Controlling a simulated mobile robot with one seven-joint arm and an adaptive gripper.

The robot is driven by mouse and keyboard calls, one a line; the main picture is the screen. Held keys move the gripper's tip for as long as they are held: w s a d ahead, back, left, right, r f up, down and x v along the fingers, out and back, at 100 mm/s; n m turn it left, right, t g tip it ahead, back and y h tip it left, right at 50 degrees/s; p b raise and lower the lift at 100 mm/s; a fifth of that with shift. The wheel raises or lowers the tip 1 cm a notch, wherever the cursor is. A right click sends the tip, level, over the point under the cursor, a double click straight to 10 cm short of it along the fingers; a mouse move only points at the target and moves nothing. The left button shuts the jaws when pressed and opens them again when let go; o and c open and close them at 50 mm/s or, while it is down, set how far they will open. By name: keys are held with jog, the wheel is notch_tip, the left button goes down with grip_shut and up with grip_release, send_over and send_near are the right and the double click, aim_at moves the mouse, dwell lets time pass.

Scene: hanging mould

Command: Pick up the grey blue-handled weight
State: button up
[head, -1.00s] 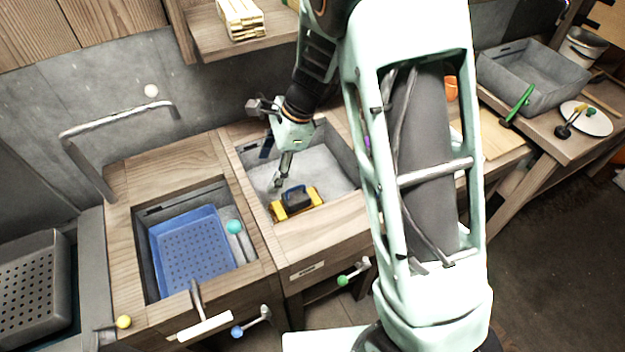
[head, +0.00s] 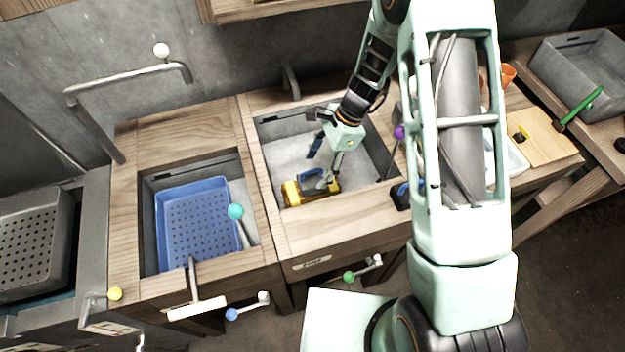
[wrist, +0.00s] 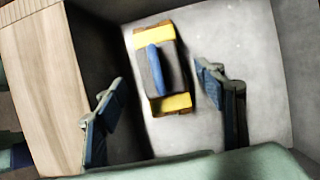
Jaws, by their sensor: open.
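The grey weight with a blue handle (wrist: 154,70) sits on a yellow block-like base (wrist: 169,104) on the floor of the right grey sink. In the head view the weight (head: 308,184) is partly hidden by my gripper. My gripper (head: 322,165) is down inside the sink, just above and behind the weight. In the wrist view my gripper (wrist: 160,95) is open, with one blue-padded finger to each side of the weight. Both fingers stand apart from it and nothing is held.
The sink's front wooden edge (head: 335,235) and its grey walls surround the weight closely. A blue perforated basket (head: 198,222) lies in the left sink. A bent metal tap (head: 130,82) stands behind it. Bare sink floor lies beside the weight.

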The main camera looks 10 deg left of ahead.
aim_at(312, 178)
jog(key=shift+p+x, duration=0.3)
jog(key=shift+x, duration=2.5)
jog(key=shift+d+f, duration=0.1)
jog(key=shift+d, duration=0.1)
jog(key=c, duration=1.7)
jog(key=shift+c, duration=0.2)
